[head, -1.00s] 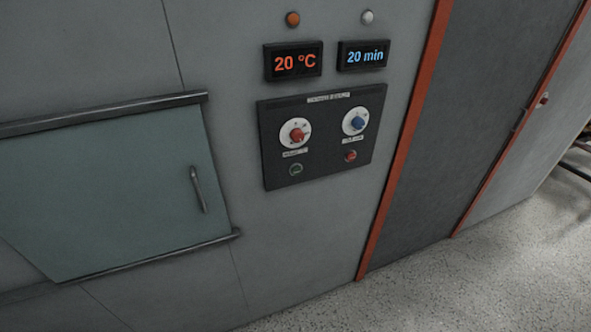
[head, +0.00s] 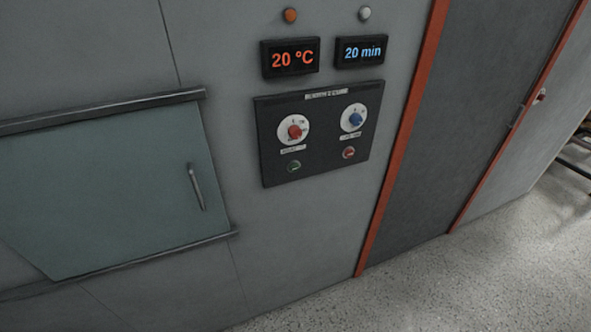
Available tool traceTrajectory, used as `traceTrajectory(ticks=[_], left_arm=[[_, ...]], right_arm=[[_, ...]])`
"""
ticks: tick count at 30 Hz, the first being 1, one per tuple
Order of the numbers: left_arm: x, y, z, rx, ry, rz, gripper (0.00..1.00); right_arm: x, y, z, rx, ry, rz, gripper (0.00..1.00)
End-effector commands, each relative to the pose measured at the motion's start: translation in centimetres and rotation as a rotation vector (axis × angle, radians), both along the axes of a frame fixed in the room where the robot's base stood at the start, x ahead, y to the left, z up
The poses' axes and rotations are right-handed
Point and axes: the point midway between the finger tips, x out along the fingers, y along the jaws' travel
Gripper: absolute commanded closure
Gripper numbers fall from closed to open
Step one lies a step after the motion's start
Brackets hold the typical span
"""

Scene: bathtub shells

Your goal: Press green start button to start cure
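The green start button (head: 294,167) is at the lower left of a black control panel (head: 333,160) on the grey oven wall. A red button (head: 348,153) is to its right. Above them are a red knob (head: 295,132) and a blue knob (head: 355,119), each on a white dial. A display above reads 20 °C (head: 292,58) in orange, and another reads 20 min (head: 362,50) in blue. Neither of my grippers shows in the head view.
An orange lamp (head: 290,15) and a pale lamp (head: 364,13) sit above the displays. A teal sliding door (head: 110,195) with a handle is at left. An orange-framed dark door (head: 470,120) is at right. Speckled floor (head: 450,285) in front is clear.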

Motion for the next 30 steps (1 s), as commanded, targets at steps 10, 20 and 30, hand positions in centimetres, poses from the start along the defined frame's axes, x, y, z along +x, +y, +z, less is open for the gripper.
traceTrajectory(ticks=[10, 20, 30], left_arm=[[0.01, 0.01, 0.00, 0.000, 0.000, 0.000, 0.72], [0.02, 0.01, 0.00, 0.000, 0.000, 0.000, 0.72], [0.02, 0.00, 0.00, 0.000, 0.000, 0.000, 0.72]], right_arm=[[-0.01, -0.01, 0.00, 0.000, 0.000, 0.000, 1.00], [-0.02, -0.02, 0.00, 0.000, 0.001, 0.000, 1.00], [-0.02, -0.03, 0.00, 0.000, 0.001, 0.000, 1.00]])
